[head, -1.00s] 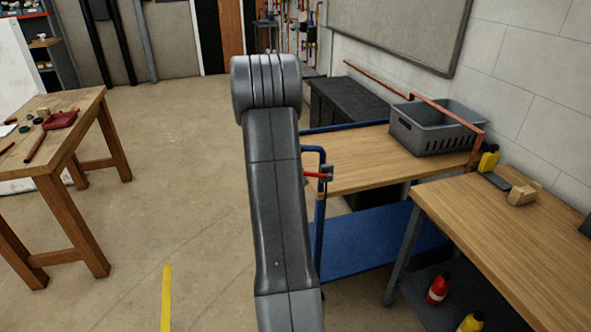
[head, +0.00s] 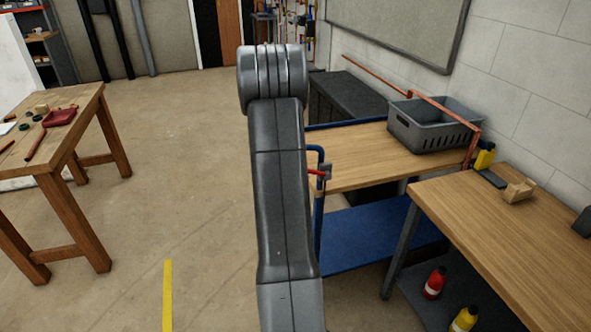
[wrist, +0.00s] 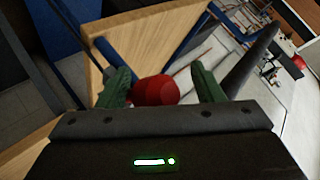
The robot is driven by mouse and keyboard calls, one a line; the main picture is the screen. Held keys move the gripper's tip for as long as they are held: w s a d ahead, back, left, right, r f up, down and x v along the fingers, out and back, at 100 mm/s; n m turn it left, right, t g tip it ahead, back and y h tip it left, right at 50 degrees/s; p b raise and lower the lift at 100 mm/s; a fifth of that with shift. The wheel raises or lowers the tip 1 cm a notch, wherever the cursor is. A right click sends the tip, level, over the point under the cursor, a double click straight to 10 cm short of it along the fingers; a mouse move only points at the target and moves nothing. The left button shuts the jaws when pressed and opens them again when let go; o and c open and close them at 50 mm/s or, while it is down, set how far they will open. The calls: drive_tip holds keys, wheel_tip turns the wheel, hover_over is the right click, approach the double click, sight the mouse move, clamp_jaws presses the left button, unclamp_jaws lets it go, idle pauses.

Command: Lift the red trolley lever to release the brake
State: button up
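The trolley (head: 350,158) has a wooden top and a blue frame, and stands right of my arm in the head view. Its red lever (head: 316,173) sticks out at the near left corner, partly hidden behind my arm. In the wrist view the lever's rounded red end (wrist: 155,90) lies between the green fingers of my gripper (wrist: 162,86). The fingers are apart. The red end is close to the left finger, with a gap to the right finger; I cannot tell whether it touches. My gripper is hidden in the head view.
A grey crate (head: 432,128) sits on the trolley top near a copper pipe. A wooden bench (head: 480,225) stands close at right, with bottles below. A work table (head: 75,120) stands at left. The floor between table and trolley is clear.

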drive_tip(key=shift+d+r, duration=0.2)
drive_tip(key=shift+d, duration=0.05)
drive_tip(key=shift+s+a+r, duration=0.1)
drive_tip(key=shift+s+r, duration=0.1)
drive_tip(key=shift+s, duration=0.2)
drive_tip(key=v, duration=1.2)
drive_tip(key=shift+s+a+p, duration=0.25)
drive_tip(key=shift+s+p, duration=0.1)
drive_tip(key=shift+s, duration=0.05)
drive_tip(key=shift+w, duration=0.1)
drive_tip(key=x, duration=1.3)
drive_tip(key=shift+w+d+f+b, duration=0.1)
drive_tip(key=shift+w+f+b, duration=0.1)
drive_tip(key=shift+f+b, duration=0.15)
drive_tip(key=shift+r, duration=0.15)
